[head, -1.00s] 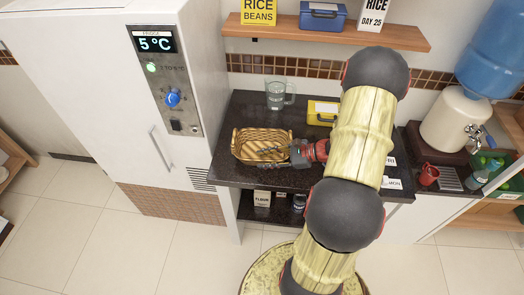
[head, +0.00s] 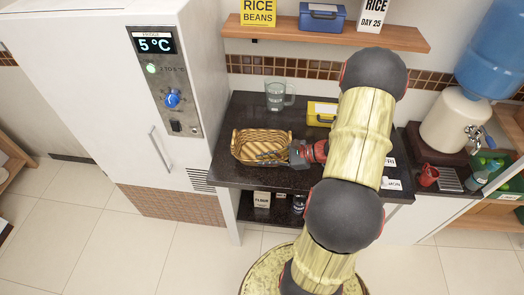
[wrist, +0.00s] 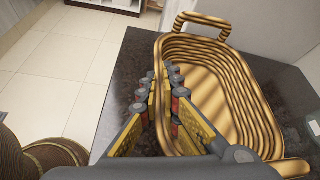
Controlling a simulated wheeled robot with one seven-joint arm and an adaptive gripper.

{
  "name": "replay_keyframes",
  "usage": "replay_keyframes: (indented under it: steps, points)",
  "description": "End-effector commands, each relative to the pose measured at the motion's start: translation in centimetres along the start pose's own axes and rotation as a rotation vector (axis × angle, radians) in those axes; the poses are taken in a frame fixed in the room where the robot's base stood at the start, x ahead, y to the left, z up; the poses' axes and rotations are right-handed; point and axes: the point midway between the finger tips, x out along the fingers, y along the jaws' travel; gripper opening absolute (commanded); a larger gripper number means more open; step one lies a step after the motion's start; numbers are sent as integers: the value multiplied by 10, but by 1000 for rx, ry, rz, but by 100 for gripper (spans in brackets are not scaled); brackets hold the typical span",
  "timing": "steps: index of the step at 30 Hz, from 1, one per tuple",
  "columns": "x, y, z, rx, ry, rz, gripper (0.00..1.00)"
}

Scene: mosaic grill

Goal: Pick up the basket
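The woven tan basket (head: 239,152) stands on the dark counter near its left end. In the wrist view the basket (wrist: 262,100) is seen from above, empty, with a raised handle at its far end. My gripper (head: 262,155) reaches in from the right, over the basket's right part. In the wrist view my gripper (wrist: 160,84) has its two fingers apart, with the basket's left side wall between them. One finger is outside the wall and the other is on the inner side. Whether either finger touches the wall is unclear.
The dark counter (head: 225,178) also holds a glass mug (head: 276,97) behind the basket and a yellow box (head: 320,113) to the right. A white fridge (head: 165,130) stands close on the left. A wooden shelf (head: 300,33) hangs above.

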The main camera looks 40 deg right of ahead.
Motion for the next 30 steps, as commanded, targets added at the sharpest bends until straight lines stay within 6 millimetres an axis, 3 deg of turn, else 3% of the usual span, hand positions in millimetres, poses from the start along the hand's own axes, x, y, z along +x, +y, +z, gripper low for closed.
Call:
replay_keyframes:
  steps: [14, 20, 25, 30]
  points:
    - [0, 0, 0, 2, 0, 0, 0]
    - [-6, -3, 10, 0, 1, -1, 0]
    - [-19, -9, 31, -1, 2, -3, 0]
    - [-58, -1, 53, -1, 3, -7, 0]
